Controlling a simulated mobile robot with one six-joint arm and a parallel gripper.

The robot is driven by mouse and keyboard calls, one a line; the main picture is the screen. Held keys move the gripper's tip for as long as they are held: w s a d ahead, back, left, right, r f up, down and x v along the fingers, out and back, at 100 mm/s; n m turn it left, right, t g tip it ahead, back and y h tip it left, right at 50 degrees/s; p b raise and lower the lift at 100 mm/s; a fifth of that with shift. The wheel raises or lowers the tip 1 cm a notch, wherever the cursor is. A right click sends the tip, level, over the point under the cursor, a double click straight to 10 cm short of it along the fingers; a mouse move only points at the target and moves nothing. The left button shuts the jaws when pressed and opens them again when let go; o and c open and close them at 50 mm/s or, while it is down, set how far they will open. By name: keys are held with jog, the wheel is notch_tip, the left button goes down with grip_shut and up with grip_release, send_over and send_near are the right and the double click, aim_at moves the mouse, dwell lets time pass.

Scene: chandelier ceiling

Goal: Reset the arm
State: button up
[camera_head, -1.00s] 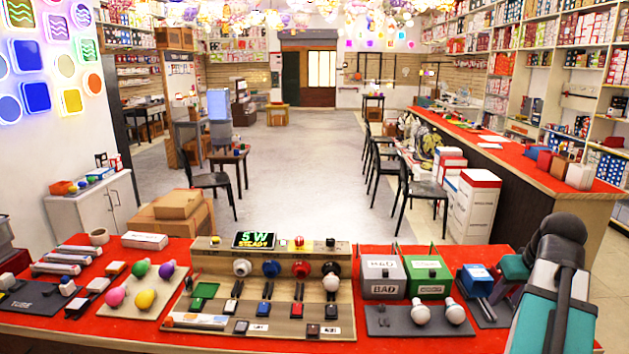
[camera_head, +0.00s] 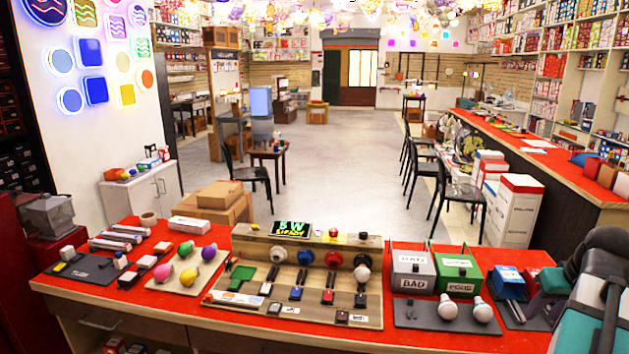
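My arm (camera_head: 596,300) shows at the lower right edge, as a dark rounded joint with grey and teal links. It stands at the right end of the red-topped workbench (camera_head: 120,290). My gripper is not clearly visible, so I cannot see whether it is open or holds anything. On the bench, a wooden test board (camera_head: 262,318) carries several sockets and switches below a small display (camera_head: 291,229). Two white bulbs (camera_head: 447,307) lie on a dark mat in front of a grey BAD box (camera_head: 413,272) and a green GOOD box (camera_head: 459,273).
Several coloured bulbs (camera_head: 190,275) lie on a board at the left of the bench. A blue device (camera_head: 508,283) sits near my arm. Cardboard boxes (camera_head: 215,205) stand behind the bench. Chairs line the long red counter at the right. The middle floor (camera_head: 335,170) is clear.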

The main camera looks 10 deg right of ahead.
jog(key=w+a+f+n+g+y, duration=0.2)
jog(key=w+a+f+g, duration=0.1)
jog(key=a+f, duration=1.2)
jog(key=w+a+f+n+g+y, duration=0.2)
jog(key=a+f+n+g, duration=0.1)
jog(key=a+f, duration=1.25)
jog(key=s+a+f+g, duration=0.1)
jog(key=s+a+f, duration=0.3)
jog(key=f, duration=0.4)
jog(key=s+a+f+g, duration=0.2)
jog(key=s+a+f, duration=0.25)
jog(key=f, duration=0.25)
jog(key=s+a+f+m+g+h, duration=0.1)
jog(key=s+a+f+h, duration=0.1)
jog(key=s+f, duration=1)
jog(key=shift+s+a+f+m+h, duration=0.35)
jog(key=shift+s+a, duration=0.35)
jog(key=shift+s, duration=0.25)
